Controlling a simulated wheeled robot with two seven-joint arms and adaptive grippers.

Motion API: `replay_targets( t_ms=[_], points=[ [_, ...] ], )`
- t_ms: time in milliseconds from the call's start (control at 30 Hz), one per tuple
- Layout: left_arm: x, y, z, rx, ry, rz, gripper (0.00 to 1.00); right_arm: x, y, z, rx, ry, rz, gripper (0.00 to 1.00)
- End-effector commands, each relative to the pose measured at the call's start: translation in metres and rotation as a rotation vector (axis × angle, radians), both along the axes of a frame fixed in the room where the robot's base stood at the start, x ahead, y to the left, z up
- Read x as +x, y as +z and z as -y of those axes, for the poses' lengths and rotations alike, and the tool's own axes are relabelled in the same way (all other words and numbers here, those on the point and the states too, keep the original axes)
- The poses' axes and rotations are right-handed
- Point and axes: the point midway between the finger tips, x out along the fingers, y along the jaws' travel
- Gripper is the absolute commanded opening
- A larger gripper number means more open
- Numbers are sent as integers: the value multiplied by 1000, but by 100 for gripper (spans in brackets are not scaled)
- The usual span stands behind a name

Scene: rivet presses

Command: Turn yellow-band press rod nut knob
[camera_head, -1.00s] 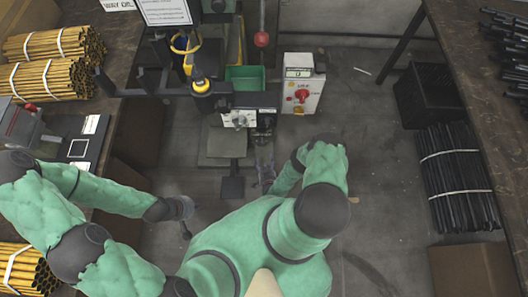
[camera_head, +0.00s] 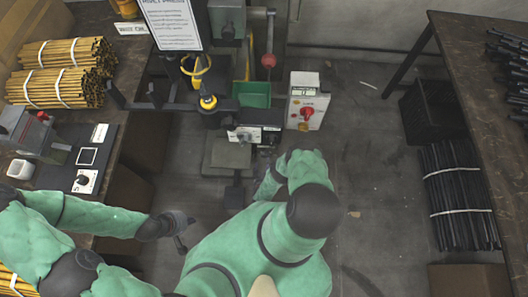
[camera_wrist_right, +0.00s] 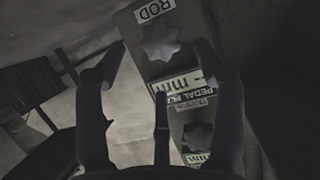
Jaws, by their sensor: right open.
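The yellow-band press (camera_head: 208,101) stands at the upper middle of the head view. Its white control panel (camera_head: 243,134) is partly covered by dark parts. In the right wrist view, a pale star-shaped knob (camera_wrist_right: 160,42) sits on a panel beside a "ROD" label (camera_wrist_right: 152,12). A second, darker knob (camera_wrist_right: 198,136) sits lower, near a "PEDAL" label. My right gripper (camera_wrist_right: 158,85) is open, its fingers on either side of the view, with the ROD knob beyond and between them, apparently untouched. My left gripper (camera_head: 178,230) hangs away from the press; its opening is unclear.
A white box with a red knob (camera_head: 307,112) stands right of the press. A green bin (camera_head: 252,94) is behind the panel. Tables with yellow rods (camera_head: 62,88) and dark rods (camera_head: 508,50) flank the space. Open floor lies at right of my right arm.

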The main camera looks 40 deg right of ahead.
Motion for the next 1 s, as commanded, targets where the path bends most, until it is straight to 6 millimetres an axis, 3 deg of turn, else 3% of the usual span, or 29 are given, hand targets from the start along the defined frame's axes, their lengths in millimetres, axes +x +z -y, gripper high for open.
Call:
replay_targets(
  t_ms=[400,833,1000],
  points=[
    [0,-27,0,0,0,0,0,43,-25,39,0,0,3,69],
    [0,-28,0,0,0,1,0,48,-26,44,1,0,2,69],
    [0,-28,0,0,0,1,0,48,-27,44,2,1,2,21]
  ],
)
